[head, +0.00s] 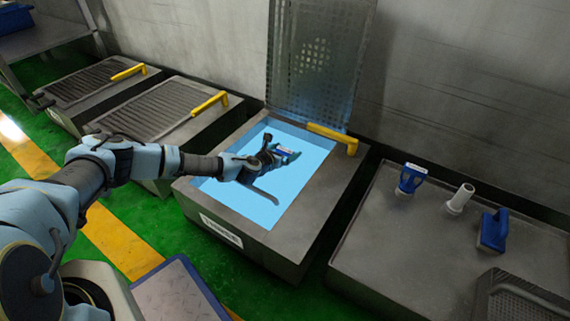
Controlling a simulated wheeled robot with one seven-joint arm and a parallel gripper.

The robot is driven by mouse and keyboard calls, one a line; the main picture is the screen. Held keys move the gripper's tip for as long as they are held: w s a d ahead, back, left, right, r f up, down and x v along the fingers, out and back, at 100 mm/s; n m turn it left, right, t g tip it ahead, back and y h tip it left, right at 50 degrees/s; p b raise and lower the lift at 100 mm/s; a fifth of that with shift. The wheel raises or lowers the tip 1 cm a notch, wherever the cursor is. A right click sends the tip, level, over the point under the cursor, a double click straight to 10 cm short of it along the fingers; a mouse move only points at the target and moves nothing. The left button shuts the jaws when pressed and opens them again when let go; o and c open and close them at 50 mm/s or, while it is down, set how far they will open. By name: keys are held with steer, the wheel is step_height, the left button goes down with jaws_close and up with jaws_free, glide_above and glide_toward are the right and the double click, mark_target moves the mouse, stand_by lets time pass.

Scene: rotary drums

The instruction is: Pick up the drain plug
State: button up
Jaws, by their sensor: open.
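A white upright tube with a wider base (460,198) stands on the grey bench at the right. It looks like the drain plug, though it is small in view. My gripper (279,149) is over the bright blue opening of the middle tank (265,238), well to the left of the white tube and apart from it. Its dark fingers are spread. A small blue and white patch shows at the fingers; I cannot tell what it is.
A blue-handled tool (411,179) and a blue block-like tool (493,231) stand either side of the white tube. The middle tank's grated lid (318,60) is raised. A yellow handle (334,136) lies at its back edge. Closed grated tanks (155,115) are at the left.

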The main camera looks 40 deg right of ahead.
steer(key=c, duration=1.2)
steer(key=shift+o, duration=0.2)
steer(key=shift+r, duration=0.15)
